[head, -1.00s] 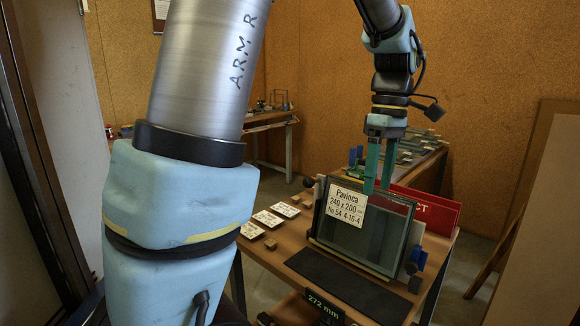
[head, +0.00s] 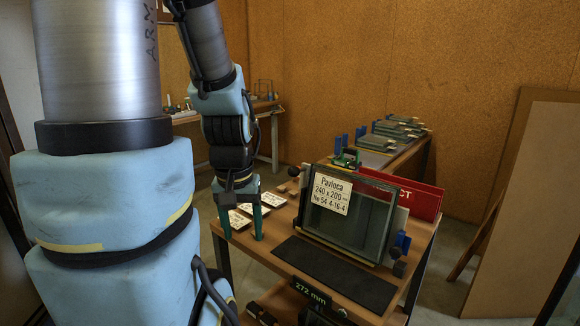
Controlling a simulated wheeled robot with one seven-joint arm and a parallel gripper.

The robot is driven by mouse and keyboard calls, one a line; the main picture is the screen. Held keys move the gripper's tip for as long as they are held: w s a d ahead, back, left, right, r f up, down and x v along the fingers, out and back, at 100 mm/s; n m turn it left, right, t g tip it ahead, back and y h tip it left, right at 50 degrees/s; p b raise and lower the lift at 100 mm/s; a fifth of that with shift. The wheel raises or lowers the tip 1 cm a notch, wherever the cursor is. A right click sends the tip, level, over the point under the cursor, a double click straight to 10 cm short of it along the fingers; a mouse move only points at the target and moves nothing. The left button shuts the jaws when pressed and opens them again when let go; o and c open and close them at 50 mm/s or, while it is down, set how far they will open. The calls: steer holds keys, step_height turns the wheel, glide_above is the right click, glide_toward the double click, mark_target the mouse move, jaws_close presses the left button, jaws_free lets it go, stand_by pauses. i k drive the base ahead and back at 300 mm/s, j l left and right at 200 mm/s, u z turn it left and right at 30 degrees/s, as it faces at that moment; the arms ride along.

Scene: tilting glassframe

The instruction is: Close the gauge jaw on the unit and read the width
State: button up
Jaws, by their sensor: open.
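The glass unit (head: 368,224) stands upright on the table, its dark frame around clear glass. Its white label (head: 332,194) reads "Pavloca 240 x 200 mm No 54 4-16-4". A pale upright with a blue handle (head: 402,241) stands at the unit's right edge; it looks like the gauge jaw, and I cannot tell whether it touches the unit. The readout (head: 309,291) at the table's front shows 272 mm. My gripper (head: 243,230) is open and empty, fingers down, left of the unit by the printed cards.
Several white cards (head: 271,199) lie at the table's left. A black mat (head: 333,274) lies in front of the unit. A red sign (head: 424,202) stands behind. More glass units (head: 398,132) lie on the rear bench.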

mark_target(401, 248)
steer(key=z, duration=1.1)
steer(key=i+j+u, duration=0.35)
steer(key=u, duration=0.15)
